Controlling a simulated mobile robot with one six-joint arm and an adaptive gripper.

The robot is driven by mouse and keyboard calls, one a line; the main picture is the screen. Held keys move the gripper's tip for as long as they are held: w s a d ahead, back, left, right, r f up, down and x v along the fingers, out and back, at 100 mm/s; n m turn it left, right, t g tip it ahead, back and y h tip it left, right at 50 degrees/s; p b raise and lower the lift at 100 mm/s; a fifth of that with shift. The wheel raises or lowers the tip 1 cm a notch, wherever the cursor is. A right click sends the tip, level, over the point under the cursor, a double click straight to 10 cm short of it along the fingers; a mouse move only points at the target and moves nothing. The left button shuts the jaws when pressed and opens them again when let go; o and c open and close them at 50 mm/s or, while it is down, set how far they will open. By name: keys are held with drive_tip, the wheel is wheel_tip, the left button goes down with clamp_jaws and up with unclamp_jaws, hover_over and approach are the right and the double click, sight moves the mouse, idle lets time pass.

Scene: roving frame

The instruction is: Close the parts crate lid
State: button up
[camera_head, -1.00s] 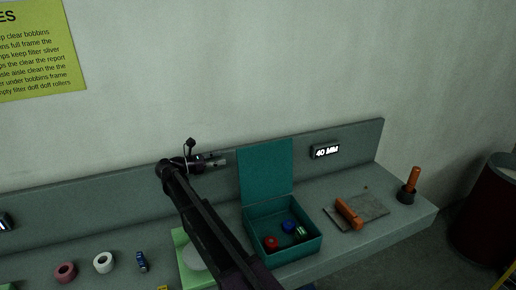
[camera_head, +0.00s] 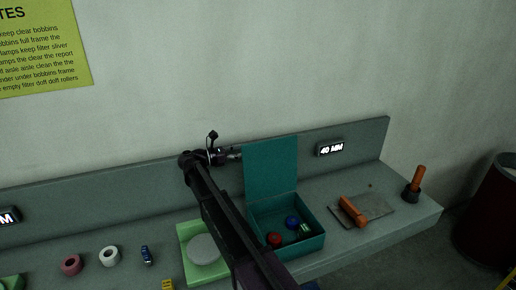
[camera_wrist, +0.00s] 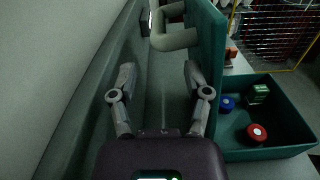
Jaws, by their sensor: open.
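The parts crate (camera_head: 312,244) is a teal open box on the bench, holding a red, a blue and a green part. Its teal lid (camera_head: 270,170) stands upright at the crate's back edge. In the wrist view the lid (camera_wrist: 208,45) shows nearly edge-on, with a pale grey bar handle (camera_wrist: 176,41) on its left, wall-facing side. My gripper (camera_wrist: 159,75) is open and empty, behind and left of the lid. In the head view the gripper (camera_head: 232,153) is at the lid's left edge, partly hidden by my arm.
A green tray (camera_head: 193,272) with a round grey disc lies left of the crate. A grey plate (camera_head: 375,207) with an orange-handled tool lies to its right. The bench's back ledge (camera_head: 120,189) runs along the wall, close to my gripper.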

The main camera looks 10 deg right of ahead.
sight(260, 147)
drive_tip(key=d, duration=0.2)
drive_tip(key=w+d, duration=0.1)
drive_tip(key=d, duration=0.5)
drive_tip(key=shift+w+d, duration=0.1)
drive_tip(key=shift+w, duration=0.25)
